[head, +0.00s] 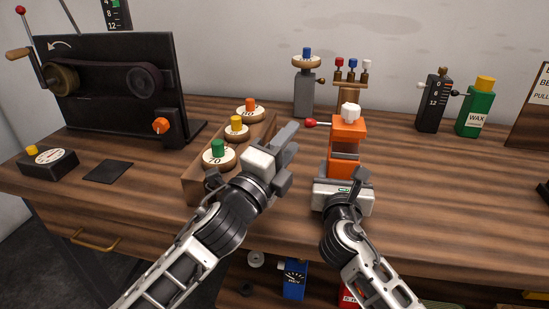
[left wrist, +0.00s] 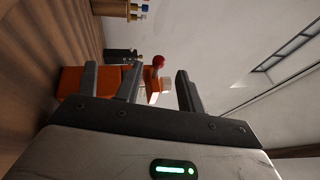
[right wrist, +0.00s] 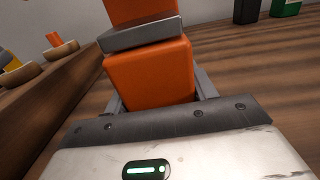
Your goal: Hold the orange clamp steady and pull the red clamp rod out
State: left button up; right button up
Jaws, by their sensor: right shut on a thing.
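The orange clamp (head: 349,130) stands upright on the table with a white knob on top. The red clamp rod (head: 312,123) sticks out to the left from its upper part, ending in a red knob. My right gripper (head: 344,175) is shut on the clamp's lower orange body (right wrist: 150,75), one finger on each side. My left gripper (head: 286,158) is open and empty, left of and nearer than the red knob. In the left wrist view, the red knob (left wrist: 158,61) appears between the open fingers, beyond them and apart from them.
A wooden tray (head: 200,190) with several weighted discs stands just left of my left gripper. A grey post (head: 304,95) and a small rack of coloured pins (head: 351,76) stand behind the clamp. A black box (head: 433,100) and green wax container (head: 477,108) are at right. The table right of the clamp is clear.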

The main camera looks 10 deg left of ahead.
jog(key=shift+d+f, duration=0.2)
pick_arm(q)
jog(key=v, duration=0.5)
jog(key=shift+s+a, duration=0.1)
jog(key=shift+s, duration=0.05)
pick_arm(e)
jog(key=o, duration=1.6)
jog(key=shift+c, duration=0.2)
jog(key=shift+a+r, duration=0.1)
